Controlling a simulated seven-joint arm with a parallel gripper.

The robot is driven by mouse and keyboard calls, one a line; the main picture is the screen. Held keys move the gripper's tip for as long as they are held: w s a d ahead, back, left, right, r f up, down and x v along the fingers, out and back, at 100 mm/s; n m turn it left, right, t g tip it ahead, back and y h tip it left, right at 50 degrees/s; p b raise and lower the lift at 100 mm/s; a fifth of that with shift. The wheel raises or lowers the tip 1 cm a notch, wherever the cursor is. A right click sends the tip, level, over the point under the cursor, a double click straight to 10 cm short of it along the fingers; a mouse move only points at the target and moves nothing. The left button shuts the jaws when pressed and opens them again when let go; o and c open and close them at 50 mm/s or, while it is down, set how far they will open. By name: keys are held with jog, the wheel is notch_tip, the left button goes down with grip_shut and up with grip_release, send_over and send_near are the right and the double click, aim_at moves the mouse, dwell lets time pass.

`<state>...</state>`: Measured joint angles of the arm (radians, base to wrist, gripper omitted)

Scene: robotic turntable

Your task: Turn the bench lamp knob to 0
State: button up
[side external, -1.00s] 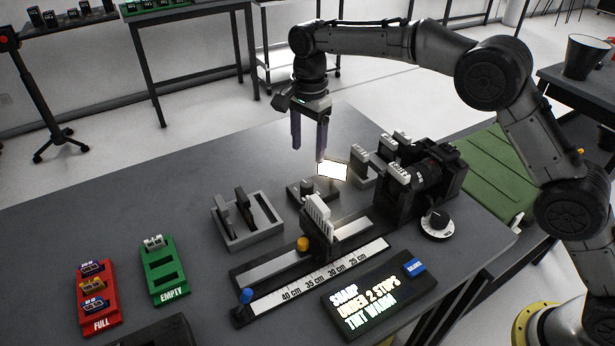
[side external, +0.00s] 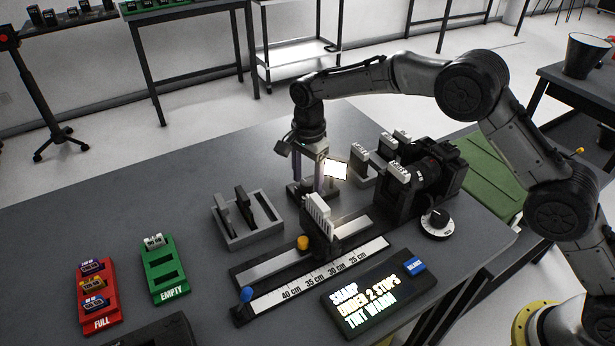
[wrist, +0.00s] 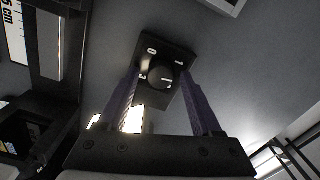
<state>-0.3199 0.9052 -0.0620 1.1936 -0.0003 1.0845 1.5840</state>
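The bench lamp has a glowing white panel (side external: 336,168) on a small dark base (side external: 332,190). In the wrist view its round black knob (wrist: 160,77) sits on the square base (wrist: 172,53), which has small white labels; the setting is too small to read. My gripper (side external: 308,187) points down over the base with its fingers apart. In the wrist view the fingertips of my gripper (wrist: 161,72) stand either side of the knob, with gaps visible. The fingers mostly hide the knob in the side view.
A grey slotted holder (side external: 247,228) stands left of the lamp. A ruler rail (side external: 320,270) with a white upright card lies in front. A camera (side external: 435,170), labelled cards and another black dial (side external: 438,220) stand to the right. Red and green trays lie far left.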

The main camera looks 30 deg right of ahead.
aim_at(309, 182)
grip_shut()
jog(key=shift+n, duration=1.6)
jog(key=shift+o, duration=0.7)
grip_release()
jog(key=shift+r, duration=0.1)
notch_tip(309, 182, up, 14)
